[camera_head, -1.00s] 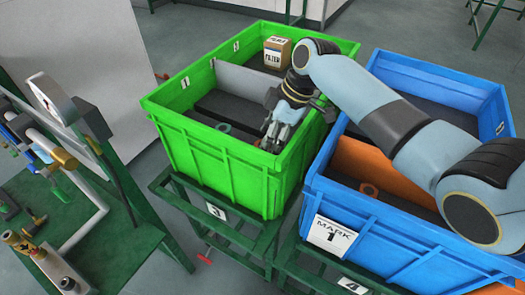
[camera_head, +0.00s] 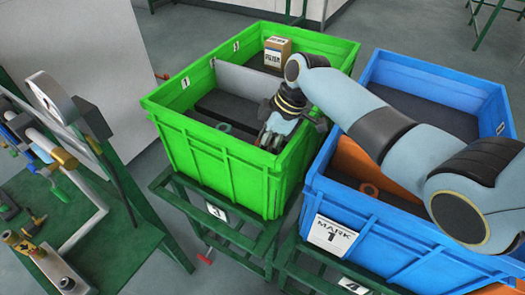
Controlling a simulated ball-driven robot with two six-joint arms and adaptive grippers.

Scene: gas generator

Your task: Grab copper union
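My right gripper (camera_head: 270,138) reaches down into the front part of the green crate (camera_head: 225,165), close to its front wall. Its fingers point down and their tips are partly hidden, so I cannot tell how far they are open or whether anything is between them. A small teal ring-shaped part (camera_head: 223,127) lies on the crate floor to the left of the gripper. My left gripper is not in view.
A grey divider (camera_head: 245,83) splits the green crate, and a FILTER box (camera_head: 277,53) stands in its back part. An orange divider (camera_head: 352,160) stands in the blue crate, under my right arm. A green bench (camera_head: 110,245) with pipework is at the left.

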